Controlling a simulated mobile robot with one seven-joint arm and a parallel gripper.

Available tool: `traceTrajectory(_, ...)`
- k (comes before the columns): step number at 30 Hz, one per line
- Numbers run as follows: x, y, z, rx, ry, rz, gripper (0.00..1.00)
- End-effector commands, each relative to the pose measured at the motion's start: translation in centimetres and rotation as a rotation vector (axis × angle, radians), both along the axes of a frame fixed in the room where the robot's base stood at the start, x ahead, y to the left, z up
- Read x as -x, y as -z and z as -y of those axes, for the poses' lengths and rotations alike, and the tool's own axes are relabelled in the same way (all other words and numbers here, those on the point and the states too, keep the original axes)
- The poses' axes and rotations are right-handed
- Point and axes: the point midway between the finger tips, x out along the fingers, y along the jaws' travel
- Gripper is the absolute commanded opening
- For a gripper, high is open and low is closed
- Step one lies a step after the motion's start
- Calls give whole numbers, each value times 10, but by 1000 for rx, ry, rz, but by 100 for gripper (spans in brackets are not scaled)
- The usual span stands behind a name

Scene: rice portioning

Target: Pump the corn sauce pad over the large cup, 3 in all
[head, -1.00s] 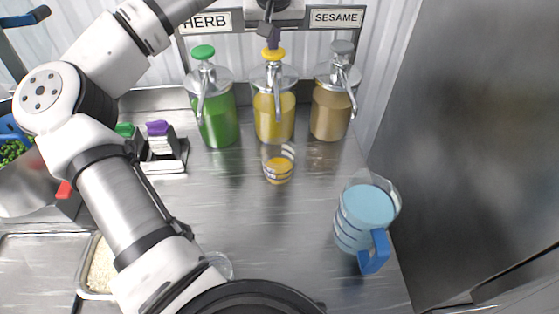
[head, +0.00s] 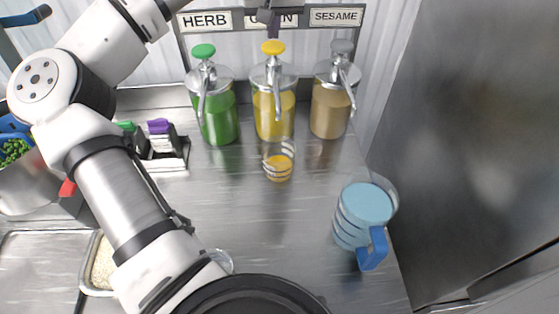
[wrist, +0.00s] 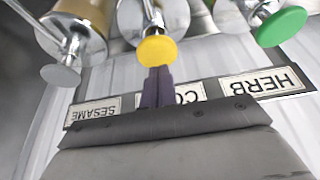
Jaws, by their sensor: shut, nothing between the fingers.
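The corn sauce dispenser (head: 274,118) is a clear jar of yellow sauce with a metal pump and a yellow pad (head: 273,47). The pad is raised, and it also shows in the wrist view (wrist: 157,50). My gripper (head: 273,31) is shut and empty, with its dark purple fingertips just above the pad; whether they touch it is unclear. In the wrist view the shut fingers (wrist: 158,85) point at the pad. A clear cup with pale stripes (head: 288,150) stands in front of the corn jar, below its spout, with yellow sauce inside.
The green herb jar (head: 219,122) stands left and the tan sesame jar (head: 329,112) right. A label rack (head: 293,19) is behind. A blue-handled jug (head: 362,215) stands at right. Another clear cup (head: 221,261) is partly hidden by my arm. The middle counter is clear.

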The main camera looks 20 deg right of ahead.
Motion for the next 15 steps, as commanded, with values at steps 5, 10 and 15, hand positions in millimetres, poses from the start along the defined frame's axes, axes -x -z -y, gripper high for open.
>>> traceTrajectory(5, 0, -15, 0, 1, -1, 2, 0)
traceTrajectory(10, 0, -32, 0, -1, 0, 2, 0)
traceTrajectory(15, 0, -49, 0, 0, -2, 2, 0)
